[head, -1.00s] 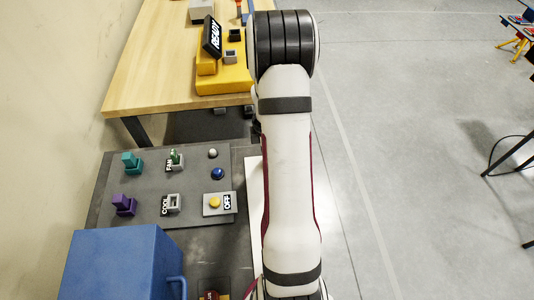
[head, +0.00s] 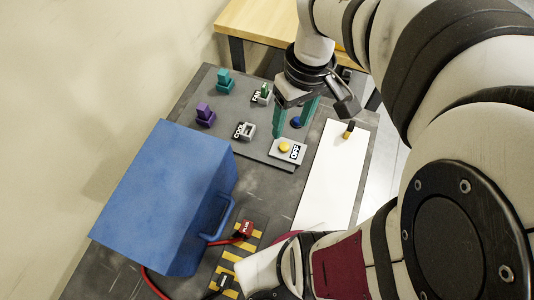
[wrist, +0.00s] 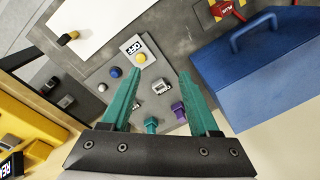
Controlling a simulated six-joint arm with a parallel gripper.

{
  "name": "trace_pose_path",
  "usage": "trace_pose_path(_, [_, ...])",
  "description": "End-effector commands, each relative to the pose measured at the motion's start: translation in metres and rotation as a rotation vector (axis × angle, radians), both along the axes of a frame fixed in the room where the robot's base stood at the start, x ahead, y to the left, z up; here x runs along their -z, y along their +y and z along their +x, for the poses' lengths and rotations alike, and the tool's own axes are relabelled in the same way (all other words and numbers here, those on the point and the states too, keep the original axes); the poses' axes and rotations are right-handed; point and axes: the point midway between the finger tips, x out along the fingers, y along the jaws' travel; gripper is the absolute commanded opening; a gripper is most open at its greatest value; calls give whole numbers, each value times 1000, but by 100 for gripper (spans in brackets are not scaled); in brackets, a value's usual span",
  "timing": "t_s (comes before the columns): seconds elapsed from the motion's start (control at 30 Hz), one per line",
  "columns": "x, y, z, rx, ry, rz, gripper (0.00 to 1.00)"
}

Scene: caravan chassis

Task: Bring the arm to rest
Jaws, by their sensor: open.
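My gripper (head: 291,128) is open, with its two teal fingers pointing down over the right part of the grey control panel (head: 222,122). No object shows between the fingers. In the head view the fingertips appear close to the yellow button (head: 284,147) beside the OFF label and the blue knob (head: 296,122); I cannot tell whether they touch anything.
A blue box with a handle (head: 165,190) stands left on the dark bench. Teal (head: 223,80) and purple (head: 205,115) blocks and a green peg (head: 264,90) stand on the panel. A white sheet (head: 335,175) lies right, with a small black-and-yellow item (head: 348,130) at its far end.

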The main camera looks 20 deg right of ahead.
Motion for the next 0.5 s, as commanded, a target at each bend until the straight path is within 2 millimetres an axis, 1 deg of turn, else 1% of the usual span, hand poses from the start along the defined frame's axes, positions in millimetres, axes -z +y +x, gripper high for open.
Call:
trace_pose_path(0.03, [-6,38,-23,121,9,19,61])
trace_pose_path(0.1, [-6,74,-57,311,43,47,61])
trace_pose_path(0.2, [-1,100,-92,492,85,67,61])
trace_pose_path(0.3, [1,107,-105,567,104,73,61])
trace_pose_path(0.5, [2,107,-105,576,107,73,61])
